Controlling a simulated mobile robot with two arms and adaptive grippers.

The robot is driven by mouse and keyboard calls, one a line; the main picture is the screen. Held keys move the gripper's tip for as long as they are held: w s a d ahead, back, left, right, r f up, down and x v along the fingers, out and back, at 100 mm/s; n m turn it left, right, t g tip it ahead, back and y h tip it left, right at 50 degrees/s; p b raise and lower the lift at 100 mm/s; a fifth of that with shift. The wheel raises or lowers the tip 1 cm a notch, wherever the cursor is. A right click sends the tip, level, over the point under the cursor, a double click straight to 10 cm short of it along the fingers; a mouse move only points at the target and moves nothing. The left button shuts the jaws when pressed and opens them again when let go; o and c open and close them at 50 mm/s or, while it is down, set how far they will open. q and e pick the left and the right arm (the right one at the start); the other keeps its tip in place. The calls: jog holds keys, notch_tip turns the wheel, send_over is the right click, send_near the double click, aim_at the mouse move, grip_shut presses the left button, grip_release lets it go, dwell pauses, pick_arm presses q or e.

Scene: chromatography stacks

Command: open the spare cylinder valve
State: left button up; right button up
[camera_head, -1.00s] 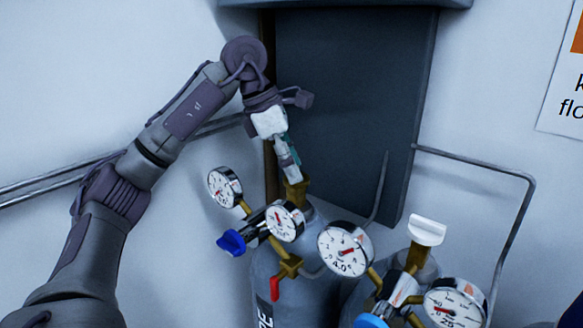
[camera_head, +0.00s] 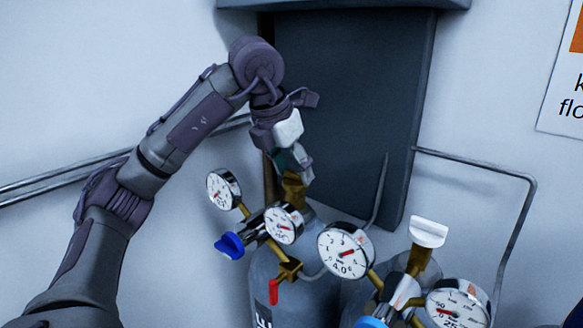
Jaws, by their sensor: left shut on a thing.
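Two grey gas cylinders stand side by side. The left cylinder (camera_head: 290,275) has a brass valve (camera_head: 294,190) on top, and my left gripper (camera_head: 299,168) is directly over it, pointing down. The gripper is shut on the top of this valve; its fingers hide the valve's handle. The right cylinder (camera_head: 422,266) has a brass valve with a white handle (camera_head: 428,232) that shows clear of the gripper. I cannot tell from the labels which cylinder is the spare. My right gripper is not in view.
Pressure gauges (camera_head: 223,189) (camera_head: 284,223) with a blue knob (camera_head: 229,245) and a red lever (camera_head: 273,291) sit in front of the left cylinder. More gauges (camera_head: 345,250) (camera_head: 457,303) crowd the right one. A dark panel (camera_head: 345,110) and thin pipes (camera_head: 480,168) are behind.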

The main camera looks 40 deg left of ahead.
pick_arm(q)
jog(key=shift+r+n, duration=0.1)
jog(key=shift+n, duration=0.3)
jog(key=o, duration=1.2)
jog(key=shift+c, duration=0.2)
jog(key=v, duration=1.2)
jog(key=shift+d, duration=0.15)
